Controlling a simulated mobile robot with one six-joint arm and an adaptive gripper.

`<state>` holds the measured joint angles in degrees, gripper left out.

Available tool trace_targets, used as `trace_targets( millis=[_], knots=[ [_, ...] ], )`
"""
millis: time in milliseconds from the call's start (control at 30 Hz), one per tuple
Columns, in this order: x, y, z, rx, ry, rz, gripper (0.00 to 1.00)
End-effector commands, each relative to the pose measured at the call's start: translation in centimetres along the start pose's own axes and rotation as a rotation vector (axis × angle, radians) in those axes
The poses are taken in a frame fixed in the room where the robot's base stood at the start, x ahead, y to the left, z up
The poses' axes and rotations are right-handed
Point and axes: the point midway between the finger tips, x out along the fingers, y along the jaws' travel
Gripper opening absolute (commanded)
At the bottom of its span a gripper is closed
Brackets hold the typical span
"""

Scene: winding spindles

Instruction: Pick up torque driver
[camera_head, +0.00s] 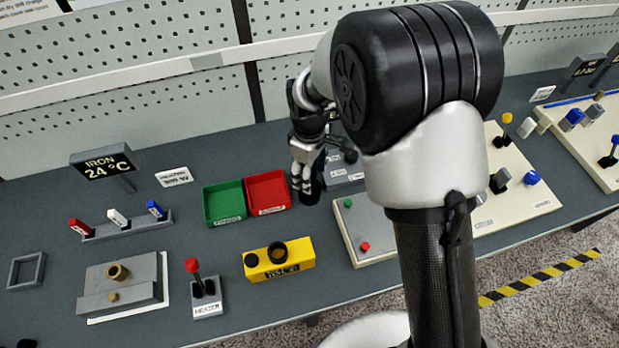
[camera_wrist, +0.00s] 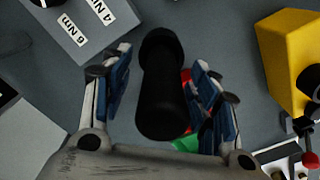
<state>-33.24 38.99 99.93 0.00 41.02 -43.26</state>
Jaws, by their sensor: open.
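The torque driver appears to be the black cylinder (camera_wrist: 162,90) in the wrist view, with a wider collar at its far end. It lies between the two blue-padded fingers of my gripper (camera_wrist: 162,95), which are open. A gap shows on its left side; on the right, I cannot tell whether the finger touches it. In the head view my gripper (camera_head: 308,172) is above the table, beside the red bin, with a dark end of the driver (camera_head: 308,192) seemingly showing below it. What the driver rests on is hidden.
A grey block labelled 6 Nm (camera_wrist: 82,28) is close by at upper left in the wrist view. The red bin (camera_head: 267,192), green bin (camera_head: 224,203) and yellow block (camera_head: 280,261) stand nearby. A cream board (camera_head: 365,228) lies to the right, partly behind my arm.

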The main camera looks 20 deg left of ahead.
Motion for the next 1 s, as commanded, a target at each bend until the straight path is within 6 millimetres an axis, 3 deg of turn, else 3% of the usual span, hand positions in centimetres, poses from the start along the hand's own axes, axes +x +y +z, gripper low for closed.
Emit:
trace_targets(
  millis=[33,133,400,1000],
  knots=[
    [1.2,-0.3,0.2,0.000,-0.003,-0.003,0.55],
    [2.6,-0.2,0.1,0.000,-0.002,-0.002,0.55],
    [2.9,-0.2,0.1,0.000,-0.001,-0.001,0.55],
    [2.9,-0.2,0.1,0.000,-0.001,-0.001,0.15]
  ],
)
